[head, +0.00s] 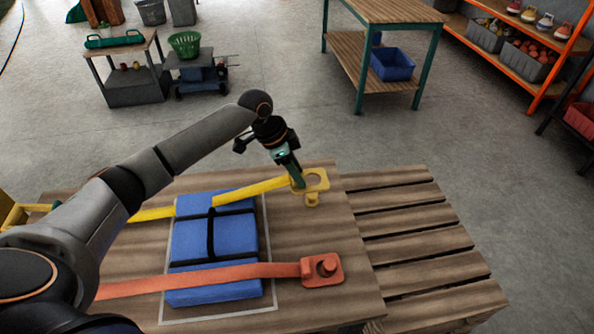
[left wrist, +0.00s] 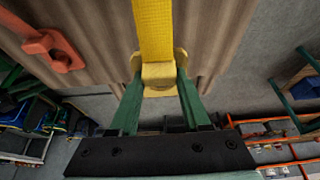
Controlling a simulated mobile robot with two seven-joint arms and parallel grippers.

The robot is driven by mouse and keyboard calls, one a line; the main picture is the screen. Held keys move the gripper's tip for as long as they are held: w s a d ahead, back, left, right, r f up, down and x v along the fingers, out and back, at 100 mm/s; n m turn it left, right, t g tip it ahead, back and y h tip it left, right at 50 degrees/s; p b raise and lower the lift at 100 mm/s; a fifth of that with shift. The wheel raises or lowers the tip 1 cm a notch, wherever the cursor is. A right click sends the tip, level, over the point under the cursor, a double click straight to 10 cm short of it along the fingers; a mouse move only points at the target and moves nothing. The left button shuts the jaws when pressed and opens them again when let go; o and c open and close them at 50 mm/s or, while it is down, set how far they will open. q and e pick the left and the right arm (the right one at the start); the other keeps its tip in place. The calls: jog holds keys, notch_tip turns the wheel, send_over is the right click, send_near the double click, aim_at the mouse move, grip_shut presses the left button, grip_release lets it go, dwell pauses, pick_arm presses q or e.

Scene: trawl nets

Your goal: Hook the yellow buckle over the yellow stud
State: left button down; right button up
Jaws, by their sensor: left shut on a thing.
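My left gripper (head: 295,179) is shut on the yellow buckle (head: 318,181), at the end where its strap joins. The buckle's open ring points right, near the table's right edge. The yellow stud (head: 312,201) shows just below the ring in the head view, apparently outside the opening; the height between them is hard to judge. The yellow strap (head: 250,190) runs left from the buckle across the blue bundle (head: 190,240). In the left wrist view the buckle (left wrist: 159,73) sits between the green fingers (left wrist: 160,92), and the stud cannot be made out. My right gripper is not in view.
A red strap (head: 200,278) crosses the bundle's near part to a red buckle (head: 309,272) that sits around a red stud (head: 327,266). The wooden table (head: 330,220) is bare between the two buckles. A slatted pallet (head: 430,240) lies to the right.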

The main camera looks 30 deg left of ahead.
pick_arm(q)
notch_tip(320, 180, down, 3)
jog(key=shift+r+b, duration=0.15)
jog(key=shift+b, duration=0.9)
notch_tip(320, 180, down, 4)
jog(key=shift+r+b, duration=0.2)
jog(key=shift+b, duration=0.35)
jog(key=shift+f, duration=0.7)
jog(key=shift+c, duration=1.4)
grip_release()
jog(key=v, duration=1.2)
jog(key=shift+r+p, duration=0.25)
jog(key=shift+p, duration=0.05)
